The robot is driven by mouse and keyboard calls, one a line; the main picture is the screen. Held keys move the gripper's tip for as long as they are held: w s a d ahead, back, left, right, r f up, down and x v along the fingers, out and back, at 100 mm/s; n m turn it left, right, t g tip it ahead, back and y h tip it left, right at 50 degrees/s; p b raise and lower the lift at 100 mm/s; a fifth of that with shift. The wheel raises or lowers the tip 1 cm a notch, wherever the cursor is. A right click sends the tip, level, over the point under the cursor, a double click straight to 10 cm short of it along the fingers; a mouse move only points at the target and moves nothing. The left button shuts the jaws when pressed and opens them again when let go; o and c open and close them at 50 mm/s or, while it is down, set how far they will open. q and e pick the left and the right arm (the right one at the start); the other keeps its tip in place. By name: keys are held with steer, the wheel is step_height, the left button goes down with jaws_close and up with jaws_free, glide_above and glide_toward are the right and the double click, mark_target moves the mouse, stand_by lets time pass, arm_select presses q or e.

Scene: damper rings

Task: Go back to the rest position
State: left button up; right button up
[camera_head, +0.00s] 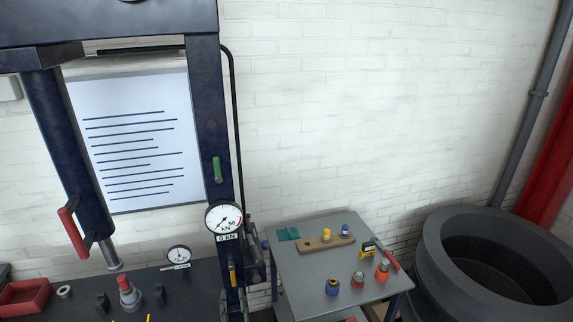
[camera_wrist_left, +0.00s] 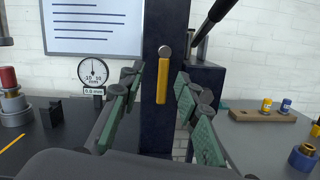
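My left gripper (camera_head: 234,305) is at the bottom of the head view, in front of the dark press column. In the left wrist view its two green-padded fingers (camera_wrist_left: 158,85) stand wide apart with nothing gripped. A yellow handle (camera_wrist_left: 162,82) on the column shows between the fingers in that view. It looks farther off than the fingertips, but I cannot tell the exact gap. The yellow handle also shows in the head view (camera_head: 232,274), just above the fingers. My right gripper is in neither view.
A press with a red lever (camera_head: 73,233) and force gauge (camera_head: 224,218) stands left. A grey side table (camera_head: 310,275) holds a wooden block (camera_head: 318,245), several small ringed parts and a red-handled tool. A large dark round tub (camera_head: 440,262) stands right. A red bin (camera_head: 24,297) is far left.

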arm_select(q)
steer(key=s+d+r+m+t+h, duration=0.25)
steer(key=m+h, duration=0.25)
steer(key=m, duration=0.3)
steer(key=s+d+r+m+t+h, duration=0.1)
steer(key=s+m+h, duration=0.3)
steer(key=m, duration=0.5)
steer(key=s+f+m+g+h, duration=0.2)
steer(key=s+f+m+g, duration=0.3)
steer(key=f+m, duration=0.3)
steer(key=s+f+m+g+h, duration=0.3)
steer(key=s+f+m+g, duration=0.25)
steer(key=f+m, duration=0.25)
steer(key=s+a+f+m+g+y, duration=0.2)
steer(key=s+a+f+g+y, duration=0.25)
steer(key=s+a, duration=0.55)
steer(key=s+a+f+m+g+y, duration=0.2)
steer(key=s+a+f+g+y, duration=0.3)
steer(key=s+a, duration=0.45)
step_height(320, 180, down, 30)
steer(key=s+b, duration=0.1)
steer(key=s+f+m+g+b, duration=0.1)
steer(key=s+f, duration=1.9)
steer(key=shift+s+d+f+g+h+b, duration=0.15)
steer(key=shift+d+f+g+h+b, duration=0.2)
steer(key=shift+d+f+h, duration=0.1)
